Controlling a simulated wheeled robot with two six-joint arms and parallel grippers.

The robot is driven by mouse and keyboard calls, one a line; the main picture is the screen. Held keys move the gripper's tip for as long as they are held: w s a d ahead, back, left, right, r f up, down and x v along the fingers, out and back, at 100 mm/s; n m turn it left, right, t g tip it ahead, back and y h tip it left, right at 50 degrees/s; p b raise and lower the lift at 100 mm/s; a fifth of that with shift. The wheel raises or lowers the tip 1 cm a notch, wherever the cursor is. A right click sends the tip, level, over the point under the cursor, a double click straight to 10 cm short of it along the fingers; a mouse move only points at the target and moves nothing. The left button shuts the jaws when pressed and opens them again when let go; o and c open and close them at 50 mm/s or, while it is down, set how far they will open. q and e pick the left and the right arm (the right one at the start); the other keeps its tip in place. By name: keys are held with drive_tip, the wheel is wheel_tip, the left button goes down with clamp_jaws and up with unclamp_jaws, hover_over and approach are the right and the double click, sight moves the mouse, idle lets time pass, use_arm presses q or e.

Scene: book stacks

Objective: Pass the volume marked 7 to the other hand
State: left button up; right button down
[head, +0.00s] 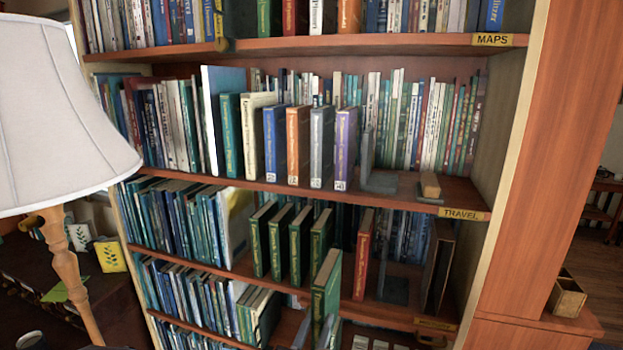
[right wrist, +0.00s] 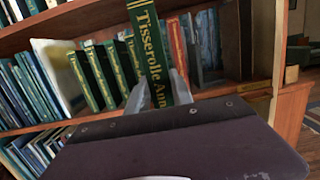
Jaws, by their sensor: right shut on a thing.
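A green book (head: 326,285) with gold lettering stands upright between the fingers of my right gripper (head: 314,330), low in front of the shelves in the head view. In the right wrist view my right gripper (right wrist: 160,95) is shut on this green book (right wrist: 149,45), with one finger on each side of its spine. The spine reads "Tisserolle Ann…" before the picture hides the rest. I cannot see a number 7 on it. My left gripper is not in view.
Behind the held book, several green books (head: 300,240) and a red book (head: 362,254) stand on the shelf below the "TRAVEL" label (head: 463,214). A metal bookend (head: 393,289) is right of the red book. A lamp (head: 62,115) stands at left.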

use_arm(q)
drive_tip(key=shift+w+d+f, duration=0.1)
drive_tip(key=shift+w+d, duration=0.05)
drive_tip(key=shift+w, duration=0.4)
use_arm(e)
drive_tip(key=s+d+f+m+g+h, duration=0.3)
drive_tip(key=d+f+h, duration=0.1)
drive_tip(key=d+f, duration=0.5)
drive_tip(key=s+d+f+m+g+h, duration=0.3)
drive_tip(key=d+f+h, duration=0.2)
drive_tip(key=d+f, duration=0.3)
wheel_tip(320, 180, down, 3)
drive_tip(key=shift+s+d+r+m+g, duration=0.1)
drive_tip(key=shift+s+d+m+g, duration=0.2)
drive_tip(key=shift+d, duration=0.1)
